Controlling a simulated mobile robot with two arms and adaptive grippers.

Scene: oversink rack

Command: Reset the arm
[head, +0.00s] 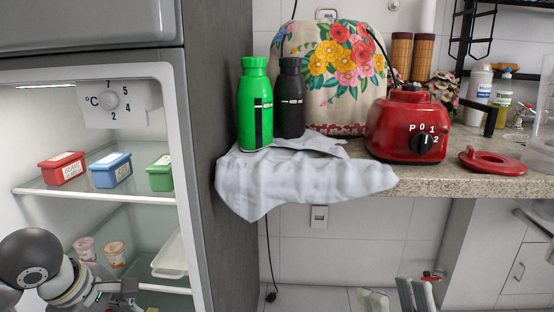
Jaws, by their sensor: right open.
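The rest of the right arm is out of the picture. My left arm comes in at the lower left, in front of the open fridge (188,240). Its dark left gripper (118,293) is near the lower shelf, partly cut off by the bottom edge, and its fingers are not clear.
A granite counter (440,180) holds a green bottle (254,105), a black bottle (290,100), a grey cloth (300,180), a floral cover (335,70) and a red blender base (408,125). The fridge shelves hold small tubs.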

